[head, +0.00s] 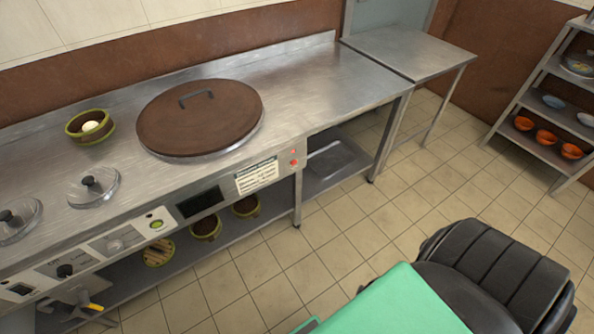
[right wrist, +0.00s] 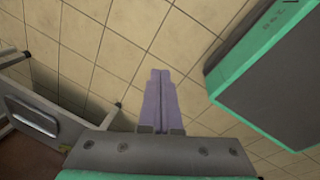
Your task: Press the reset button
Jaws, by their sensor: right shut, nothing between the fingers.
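The steel counter's front panel shows a small red button (head: 294,163) at its right end, beside a white label plate (head: 257,176). A red spot, perhaps a lamp, is just above it. A green round button (head: 157,224) sits further left on the panel. I cannot read which is marked reset. My right gripper (right wrist: 160,73) shows in the right wrist view with its two pale purple fingers together and empty, above the tiled floor and apart from any button. My left gripper is not in view.
A large brown-lidded pot (head: 199,117) is set in the counter (head: 330,75). A green-rimmed bowl (head: 90,127) and glass lids (head: 93,186) are to its left. A side table (head: 410,50) and a shelf rack with bowls (head: 549,107) stand right. Tiled floor (head: 330,240) is clear before the counter.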

